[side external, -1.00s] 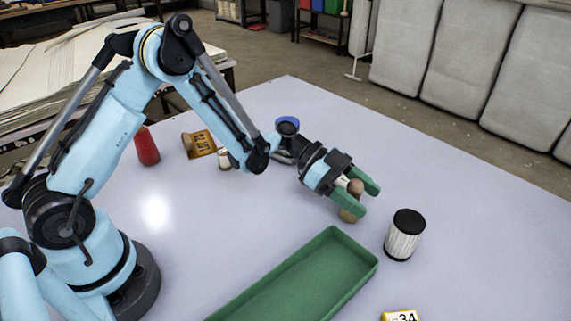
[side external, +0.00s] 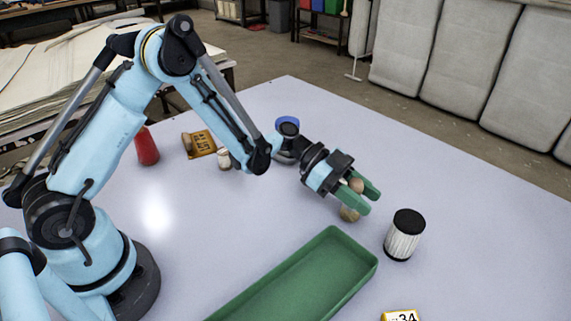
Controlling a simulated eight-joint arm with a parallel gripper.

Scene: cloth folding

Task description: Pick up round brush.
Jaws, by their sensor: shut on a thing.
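The round brush (side external: 349,214) is a small brown, wood-coloured thing, upright on the pale table or very close above it. My gripper (side external: 371,201) is low over the table with its two green fingers shut on the brush's middle. The brush's rounded top shows between the fingers and its lower end shows below the near finger. The near finger hides its middle. I cannot tell whether its lower end touches the table.
A green tray (side external: 362,268) lies in front of my gripper. A white ribbed cylinder with black ends (side external: 402,242) stands close on the right.

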